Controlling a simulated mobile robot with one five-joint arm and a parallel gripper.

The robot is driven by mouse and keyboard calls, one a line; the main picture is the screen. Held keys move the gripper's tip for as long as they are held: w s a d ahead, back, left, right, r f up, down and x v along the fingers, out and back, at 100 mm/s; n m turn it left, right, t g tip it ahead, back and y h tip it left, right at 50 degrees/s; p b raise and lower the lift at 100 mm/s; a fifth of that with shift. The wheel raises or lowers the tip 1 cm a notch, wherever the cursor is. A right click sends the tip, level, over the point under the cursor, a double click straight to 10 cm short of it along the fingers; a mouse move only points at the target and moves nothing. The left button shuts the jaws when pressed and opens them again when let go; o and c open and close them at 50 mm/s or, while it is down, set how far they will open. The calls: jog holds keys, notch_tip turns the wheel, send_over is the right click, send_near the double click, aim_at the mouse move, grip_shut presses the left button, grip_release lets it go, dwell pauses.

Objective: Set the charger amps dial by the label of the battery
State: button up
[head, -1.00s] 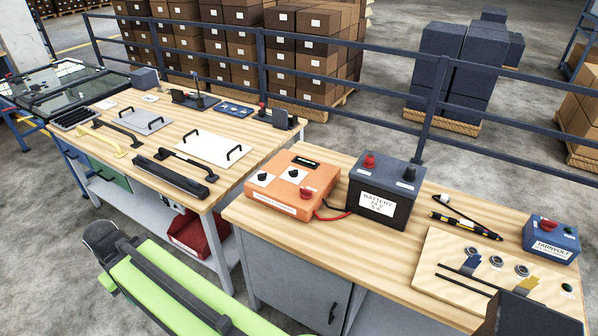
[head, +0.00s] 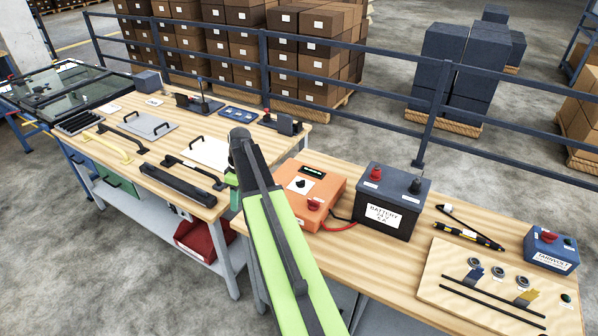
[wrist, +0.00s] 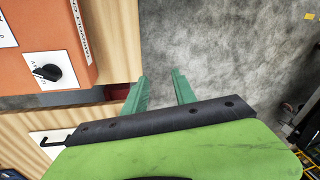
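The orange charger (head: 326,188) sits on the right-hand bench, left of the dark battery (head: 402,185). Its right dial (head: 300,183) and red knob (head: 313,204) show; my arm hides its left part. The battery label (head: 384,216) reads BATTERY with V and A lines; its digits are too small to read surely. In the wrist view, a black dial (wrist: 47,72) on a white plate shows on the charger (wrist: 45,45) at left. My gripper (wrist: 160,74) is open and empty, right of that dial. In the head view it is mostly hidden behind my arm.
The left bench (head: 150,122) holds handles, panels and a black bar (head: 178,184). A red bin (head: 200,240) is below it. Right of the battery are a tester pen (head: 467,236), a wooden board (head: 480,300) and a blue box (head: 552,248). A rail runs behind.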

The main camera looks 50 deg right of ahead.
jog(key=d+r+n+t+y+p, duration=0.1)
jog(key=d+r+n+p, duration=0.15)
jog(key=d, duration=0.85)
jog(key=d+r+n+p, duration=0.1)
jog(key=d+r, duration=0.3)
jog(key=d, duration=0.8)
jog(key=n+t+p, duration=0.1)
jog(key=n+p, duration=0.1)
jog(key=n, duration=0.1)
send_near(302, 181)
jog(key=shift+y, duration=0.3)
jog(key=b+x, duration=0.2)
jog(key=b, duration=0.3)
jog(key=b+x, duration=0.3)
jog(key=b, duration=0.2)
jog(key=b+x, duration=0.3)
jog(key=b, duration=0.3)
jog(key=shift+d+f, duration=0.15)
jog(key=shift+d, duration=0.1)
jog(key=shift+w+a+f+b, duration=0.1)
jog(key=shift+a+f+b, duration=0.1)
jog(key=shift+f+b, duration=0.15)
jog(key=shift+r, duration=0.15)
grip_shut()
